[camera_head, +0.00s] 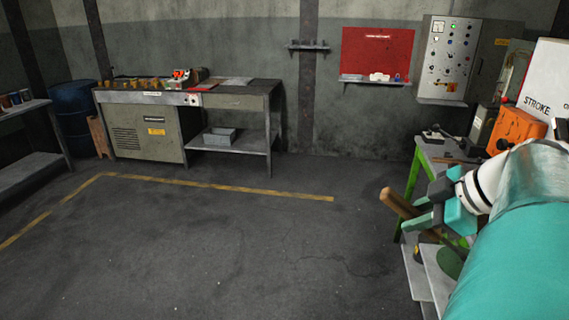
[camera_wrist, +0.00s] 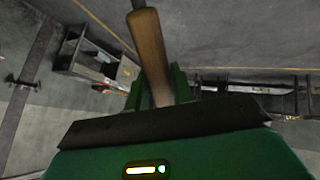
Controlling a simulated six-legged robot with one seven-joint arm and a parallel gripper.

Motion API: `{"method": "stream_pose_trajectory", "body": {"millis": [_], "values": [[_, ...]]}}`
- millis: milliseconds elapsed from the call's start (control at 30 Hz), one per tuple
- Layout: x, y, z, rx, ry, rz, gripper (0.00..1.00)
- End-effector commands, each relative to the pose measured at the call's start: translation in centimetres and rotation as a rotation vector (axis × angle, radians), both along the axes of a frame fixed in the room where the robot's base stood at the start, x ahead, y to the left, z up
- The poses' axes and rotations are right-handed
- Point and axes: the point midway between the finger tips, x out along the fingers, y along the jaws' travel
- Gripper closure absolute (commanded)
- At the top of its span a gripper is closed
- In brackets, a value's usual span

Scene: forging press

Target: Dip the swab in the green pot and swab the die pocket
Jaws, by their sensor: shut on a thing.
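My gripper (camera_head: 432,212) is at the right in the head view, shut on the wooden handle of the swab (camera_head: 400,203). The handle slants, its bare end up and left. The wrist view also shows the handle (camera_wrist: 149,45) between the green fingers (camera_wrist: 157,92). The swab's head cannot be made out. A dark green rounded thing (camera_head: 450,263) shows just below my gripper, partly behind my arm; I cannot tell whether it is the green pot. The die pocket is not visible.
A green-legged stand (camera_head: 413,175) with a grey top is beside my arm, with an orange box (camera_head: 517,127) behind it. A workbench (camera_head: 235,98) stands at the back wall, a side table (camera_head: 25,107) at far left. The floor in the middle is clear.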

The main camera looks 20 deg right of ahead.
Motion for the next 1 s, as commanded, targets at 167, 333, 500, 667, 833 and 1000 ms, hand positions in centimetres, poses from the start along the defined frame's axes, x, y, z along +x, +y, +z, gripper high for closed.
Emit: {"method": "stream_pose_trajectory", "body": {"millis": [167,333,500,667,833,1000], "values": [[-0.9,-1.3,-1.2,0.002,0.001,-0.001,1.00],[-1.6,-2.7,-2.3,0.003,0.001,-0.001,1.00],[-1.6,-2.9,-4.1,0.002,0.000,0.002,1.00],[-1.6,-3.1,-5.8,0.003,0.001,0.002,1.00],[-1.6,-3.3,-7.3,0.000,0.000,0.002,1.00],[-1.7,-3.4,-8.0,0.000,0.000,0.002,1.00]]}}
